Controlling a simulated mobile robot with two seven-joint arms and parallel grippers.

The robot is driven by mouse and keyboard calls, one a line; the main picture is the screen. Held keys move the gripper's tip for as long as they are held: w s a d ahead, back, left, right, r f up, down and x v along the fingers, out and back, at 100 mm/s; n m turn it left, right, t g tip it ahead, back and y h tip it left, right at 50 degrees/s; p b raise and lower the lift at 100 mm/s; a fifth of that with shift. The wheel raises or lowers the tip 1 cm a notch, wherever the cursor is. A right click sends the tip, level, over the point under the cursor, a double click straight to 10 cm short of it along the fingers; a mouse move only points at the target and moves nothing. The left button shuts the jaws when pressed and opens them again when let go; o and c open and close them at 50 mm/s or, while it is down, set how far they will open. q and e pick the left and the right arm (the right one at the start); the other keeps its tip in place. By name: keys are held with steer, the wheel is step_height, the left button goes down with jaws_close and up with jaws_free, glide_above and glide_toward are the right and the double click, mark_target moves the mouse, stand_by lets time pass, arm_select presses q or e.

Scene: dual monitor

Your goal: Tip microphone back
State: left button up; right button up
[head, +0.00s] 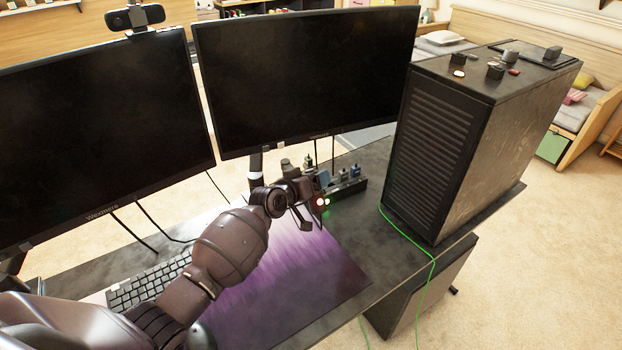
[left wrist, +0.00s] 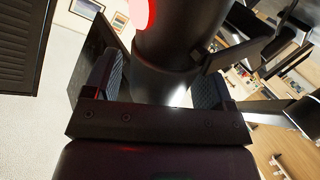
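In the left wrist view a dark, thick cylinder, which looks like the microphone (left wrist: 178,45), stands between the spread fingers of my left gripper (left wrist: 160,85). A bright red light glows on it at the top edge of that view. The fingers lie on either side of it; I see no clear grip on it. In the head view my left gripper (head: 303,208) is above the desk, in front of the right monitor's stand. The microphone is mostly hidden there and hard to tell from the gripper. My right gripper is not in view.
Two monitors, left (head: 100,135) and right (head: 305,75), stand behind my left arm. A black computer tower (head: 435,145) with a green cable is at the right. A keyboard (head: 148,285) and purple mat (head: 300,275) lie in front. A small dark box with knobs (head: 347,188) sits beside the gripper.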

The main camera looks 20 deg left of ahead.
arm_select(q)
steer(key=shift+s+a+r, duration=0.15)
steer(key=shift+s, duration=0.3)
steer(key=p+v, duration=0.1)
steer(key=v, duration=0.8)
steer(key=shift+s+a+p, duration=0.15)
steer(key=shift+s+p, duration=0.2)
steer(key=shift+p, duration=0.05)
